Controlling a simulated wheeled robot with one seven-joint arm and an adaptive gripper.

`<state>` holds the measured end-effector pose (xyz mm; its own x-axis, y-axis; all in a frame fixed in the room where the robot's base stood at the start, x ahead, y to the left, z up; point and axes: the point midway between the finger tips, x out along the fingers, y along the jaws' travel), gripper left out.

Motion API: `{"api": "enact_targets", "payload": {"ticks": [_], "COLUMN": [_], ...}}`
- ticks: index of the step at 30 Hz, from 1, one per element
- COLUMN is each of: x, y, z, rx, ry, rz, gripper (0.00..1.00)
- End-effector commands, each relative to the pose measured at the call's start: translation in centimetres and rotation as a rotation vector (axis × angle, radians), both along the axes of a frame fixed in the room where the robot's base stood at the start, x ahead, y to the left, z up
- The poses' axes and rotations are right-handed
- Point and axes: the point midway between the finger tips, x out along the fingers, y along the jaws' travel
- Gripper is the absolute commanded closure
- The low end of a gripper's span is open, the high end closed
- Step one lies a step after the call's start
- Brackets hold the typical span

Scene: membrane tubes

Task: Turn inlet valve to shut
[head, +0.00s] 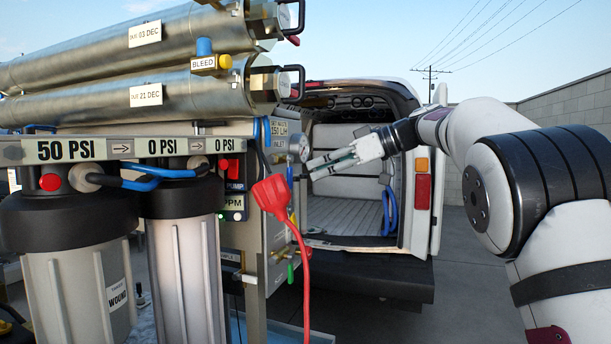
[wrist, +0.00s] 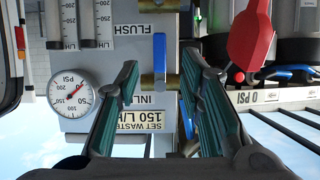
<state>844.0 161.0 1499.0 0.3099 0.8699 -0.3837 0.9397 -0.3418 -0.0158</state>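The inlet valve has a long blue lever handle (wrist: 159,72) and brass fittings on a grey panel (wrist: 118,62). In the wrist view the handle stands vertical, beside the upside-down, partly hidden INLET label (wrist: 148,99). In the head view the handle (head: 290,178) is a narrow blue strip at the panel's edge. My gripper (wrist: 160,62) is open, with one green-padded finger on each side of the handle and visible gaps to it. In the head view my gripper (head: 312,170) reaches in from the right, its fingertips close to the panel.
A pressure gauge (wrist: 69,92) sits near the handle. A red plug (head: 271,196) hangs on a red cable in front of the panel. Filter housings (head: 68,245) and steel tubes (head: 120,90) fill the left. A van (head: 365,190) stands behind; open pavement lies right.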

Motion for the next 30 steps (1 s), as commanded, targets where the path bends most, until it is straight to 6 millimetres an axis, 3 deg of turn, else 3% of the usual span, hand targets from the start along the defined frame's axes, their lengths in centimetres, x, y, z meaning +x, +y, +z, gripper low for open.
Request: {"api": "enact_targets", "payload": {"ticks": [3, 9, 23, 26, 30], "x": [-0.7, -1.4, -1.6, -1.5, -1.3], "y": [-2.0, -4.0, -4.4, -4.4, -5.4], "z": [0.9, 1.7, 2.3, 4.3, 10.6], "rx": [0.001, 0.001, 0.007, 0.054, 0.191], "ry": [-0.001, 0.001, -0.009, -0.076, -0.279], "rz": [-0.001, 0.0, -0.003, -0.038, -0.184], "gripper": [0.65, 0.65, 0.65, 0.65, 0.65]}}
